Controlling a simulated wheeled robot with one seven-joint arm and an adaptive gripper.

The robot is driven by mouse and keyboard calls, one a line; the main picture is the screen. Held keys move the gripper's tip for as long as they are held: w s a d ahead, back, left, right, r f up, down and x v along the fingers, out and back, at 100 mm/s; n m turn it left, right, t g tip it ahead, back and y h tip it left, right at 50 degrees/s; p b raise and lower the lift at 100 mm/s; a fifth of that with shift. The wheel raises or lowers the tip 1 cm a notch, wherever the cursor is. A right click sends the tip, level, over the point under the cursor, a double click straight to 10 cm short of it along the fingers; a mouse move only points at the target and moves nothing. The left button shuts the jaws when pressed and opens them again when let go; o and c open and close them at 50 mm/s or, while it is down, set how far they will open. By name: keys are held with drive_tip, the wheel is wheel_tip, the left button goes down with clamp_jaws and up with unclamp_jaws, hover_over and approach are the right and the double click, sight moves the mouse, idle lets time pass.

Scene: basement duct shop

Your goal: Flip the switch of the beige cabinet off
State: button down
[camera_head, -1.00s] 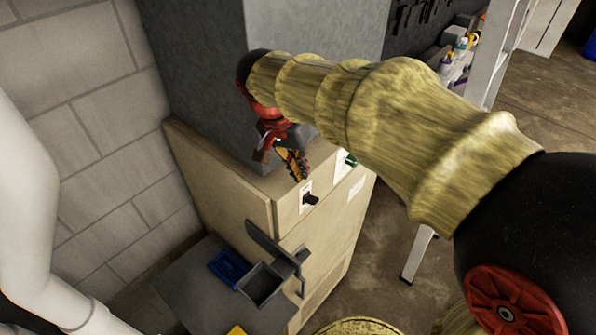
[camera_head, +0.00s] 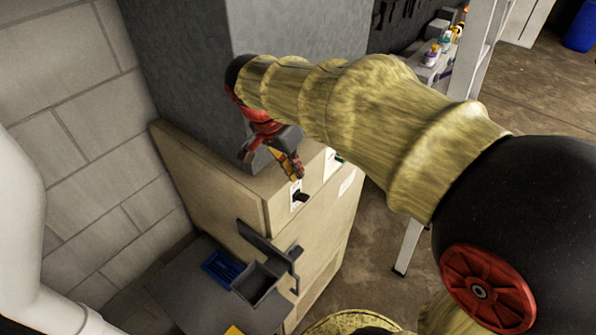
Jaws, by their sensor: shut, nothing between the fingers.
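The beige cabinet (camera_head: 235,190) stands against the block wall, with a grey duct rising from its top. Its switch is a black lever on a white plate (camera_head: 299,194), high on the front face near the left corner. My gripper (camera_head: 295,172), with orange-yellow fingers and a red body, is shut and empty. It points down just above the black switch, close to the cabinet's top edge. I cannot tell whether the fingers touch the plate.
A dark bracket or handle (camera_head: 262,243) sticks out from the cabinet front below the switch. A grey table (camera_head: 185,292) at the lower left holds a blue tray (camera_head: 222,266) and a dark grey bin (camera_head: 256,284). A ladder leg (camera_head: 408,246) stands right of the cabinet.

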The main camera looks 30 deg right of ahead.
sight(308, 197)
drive_tip(key=p+x, duration=0.1)
drive_tip(key=x, duration=0.7)
drive_tip(key=shift+s+d+f+t+y+b, duration=0.15)
drive_tip(key=shift+t+b, duration=0.3)
drive_tip(key=shift+b, duration=0.7)
drive_tip(key=shift+s+f+t+y+b, duration=0.25)
drive_tip(key=shift+t+b, duration=0.2)
drive_tip(key=shift+b, duration=0.65)
drive_tip(key=t+b, duration=0.1)
drive_tip(key=b, duration=0.2)
drive_tip(key=s+f+t+b, duration=0.1)
drive_tip(key=b, duration=0.2)
drive_tip(key=t+y+b, duration=0.1)
drive_tip(key=b, duration=0.2)
drive_tip(key=shift+s+d+f+m, duration=0.25)
drive_tip(key=shift+s+f+m, duration=0.1)
drive_tip(key=shift+f+m, duration=0.05)
drive_tip(key=shift+r, duration=0.1)
drive_tip(key=shift+w, duration=0.1)
